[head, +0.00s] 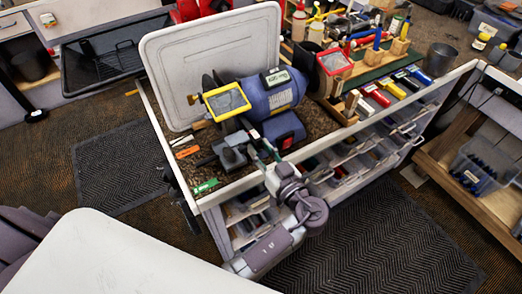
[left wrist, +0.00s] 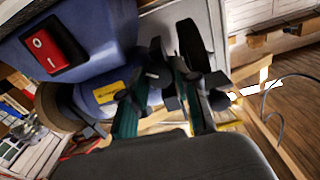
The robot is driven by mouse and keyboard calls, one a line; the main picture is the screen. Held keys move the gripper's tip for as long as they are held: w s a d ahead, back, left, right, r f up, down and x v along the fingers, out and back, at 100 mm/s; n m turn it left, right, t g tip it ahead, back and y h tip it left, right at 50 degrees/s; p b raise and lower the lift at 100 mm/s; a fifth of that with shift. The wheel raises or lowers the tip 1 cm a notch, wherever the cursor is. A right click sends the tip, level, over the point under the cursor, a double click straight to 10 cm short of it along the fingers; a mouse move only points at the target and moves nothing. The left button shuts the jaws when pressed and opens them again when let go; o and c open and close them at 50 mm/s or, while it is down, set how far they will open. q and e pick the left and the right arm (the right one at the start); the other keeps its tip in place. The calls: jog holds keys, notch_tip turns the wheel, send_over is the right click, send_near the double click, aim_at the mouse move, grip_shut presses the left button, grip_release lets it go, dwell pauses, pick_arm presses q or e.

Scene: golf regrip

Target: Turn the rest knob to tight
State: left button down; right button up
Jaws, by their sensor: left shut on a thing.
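The blue bench grinder (head: 268,97) stands on the workbench, with a yellow-framed eye shield (head: 227,101) at its left side. Its blue body and red switch (left wrist: 46,48) fill the upper left of the left wrist view. My left gripper (head: 264,150) reaches in from the front, low beside the grinder. In the left wrist view its green-and-black fingers (left wrist: 180,82) close around the dark rest knob (left wrist: 164,78), which they largely cover. The knob is too small and hidden in the head view to read its setting. My right gripper is out of view.
A grey block (head: 231,157) lies left of my gripper on the bench. Orange and green strips (head: 205,186) lie near the left front edge. A white panel (head: 212,62) stands behind the grinder. Clear drawers sit below.

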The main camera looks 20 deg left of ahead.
pick_arm(q)
jog(key=shift+m, duration=0.3)
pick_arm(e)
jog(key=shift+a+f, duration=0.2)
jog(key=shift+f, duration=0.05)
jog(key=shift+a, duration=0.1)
